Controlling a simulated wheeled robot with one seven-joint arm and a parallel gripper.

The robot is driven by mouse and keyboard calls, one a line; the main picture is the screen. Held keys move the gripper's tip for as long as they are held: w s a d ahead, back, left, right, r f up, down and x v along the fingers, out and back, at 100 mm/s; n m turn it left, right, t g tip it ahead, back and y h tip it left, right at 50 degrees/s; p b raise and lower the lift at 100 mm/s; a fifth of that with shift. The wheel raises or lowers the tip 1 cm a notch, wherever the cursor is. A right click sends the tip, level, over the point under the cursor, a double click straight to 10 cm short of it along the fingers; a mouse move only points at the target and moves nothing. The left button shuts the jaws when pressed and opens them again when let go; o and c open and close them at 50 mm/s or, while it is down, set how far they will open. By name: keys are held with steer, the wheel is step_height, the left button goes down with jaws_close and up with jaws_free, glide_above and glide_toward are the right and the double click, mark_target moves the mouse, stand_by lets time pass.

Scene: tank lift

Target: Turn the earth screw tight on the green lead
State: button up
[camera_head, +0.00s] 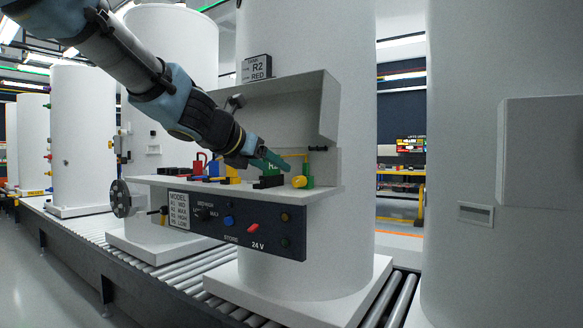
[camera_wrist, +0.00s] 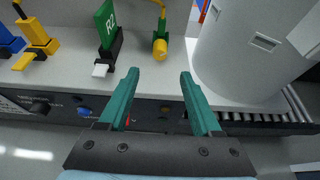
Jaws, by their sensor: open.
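The earth screw appears to be the yellow round knob (camera_head: 299,181) on the front of a small green block (camera_head: 307,170) at the right end of the shelf. In the wrist view the knob (camera_wrist: 160,47) lies just beyond my fingertips, centred between them, with the green block (camera_wrist: 163,29) behind it. A thin yellow rod or lead (camera_wrist: 162,10) rises from the block; I cannot make out a separate green lead. My gripper (camera_wrist: 160,72) is open and empty, with teal fingers either side of the knob's line. In the head view its fingers (camera_head: 268,160) are left of the knob.
A green R2 card (camera_wrist: 106,24) in a black stand is close left of the knob. A yellow lever (camera_wrist: 38,36) and a blue part (camera_wrist: 8,42) stand farther left. The shelf (camera_head: 322,193) has a back wall and a dark control panel (camera_head: 237,226) below. A white tank (camera_wrist: 248,50) rises at right.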

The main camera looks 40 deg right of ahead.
mark_target(296, 181)
steer(key=x, duration=1)
steer(key=shift+w+d+f+p, duration=0.15)
steer(key=shift+d+p, duration=0.15)
steer(key=shift+d, duration=0.05)
jaws_close()
